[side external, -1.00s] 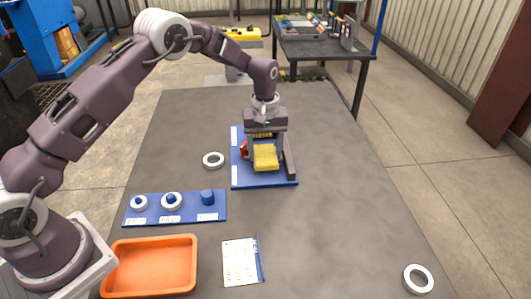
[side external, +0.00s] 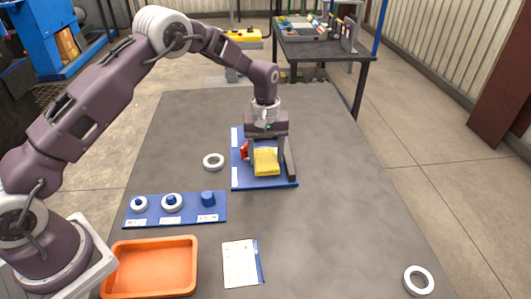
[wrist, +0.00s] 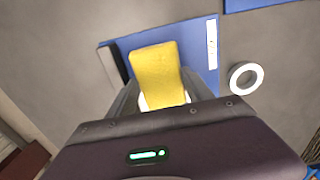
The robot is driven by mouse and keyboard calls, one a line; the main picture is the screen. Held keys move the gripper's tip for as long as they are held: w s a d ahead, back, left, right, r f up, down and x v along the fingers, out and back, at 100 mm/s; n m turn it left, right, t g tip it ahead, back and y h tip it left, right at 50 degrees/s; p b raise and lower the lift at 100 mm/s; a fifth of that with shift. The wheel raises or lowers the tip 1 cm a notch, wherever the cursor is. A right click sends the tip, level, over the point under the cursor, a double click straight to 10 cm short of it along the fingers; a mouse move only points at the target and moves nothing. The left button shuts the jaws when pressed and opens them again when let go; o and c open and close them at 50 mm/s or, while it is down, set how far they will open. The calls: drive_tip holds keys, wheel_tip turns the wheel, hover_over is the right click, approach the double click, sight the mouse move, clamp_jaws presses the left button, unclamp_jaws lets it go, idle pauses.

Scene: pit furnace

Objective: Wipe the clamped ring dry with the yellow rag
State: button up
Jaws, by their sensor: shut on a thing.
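The yellow rag (side external: 266,161) is a folded block between the fingers of my gripper (side external: 267,155), which is shut on it over the blue fixture board (side external: 240,182). The rag also shows in the wrist view (wrist: 158,75), reaching out past the fingers. A white edge of what looks like the clamped ring (wrist: 146,104) shows under the rag in the wrist view; most of it is hidden. A red part (side external: 244,151) of the fixture shows left of the fingers. I cannot tell whether the rag touches the ring.
A loose ring (side external: 213,161) lies left of the board, another (side external: 418,280) at the front right. A blue peg board (side external: 150,217) carries two rings and a bare peg. An orange tray (side external: 150,240) and a printed card (side external: 241,265) lie in front. The table's right side is mostly clear.

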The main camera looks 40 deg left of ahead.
drive_tip(key=shift+f, duration=0.1)
drive_tip(key=shift+w+a, duration=0.6)
drive_tip(key=shift+a, duration=0.2)
drive_tip(key=shift+s+d, duration=0.75)
drive_tip(key=shift+d, duration=0.1)
drive_tip(key=shift+w+a, duration=0.1)
drive_tip(key=shift+w+a, duration=0.65)
drive_tip(key=shift+a, duration=0.05)
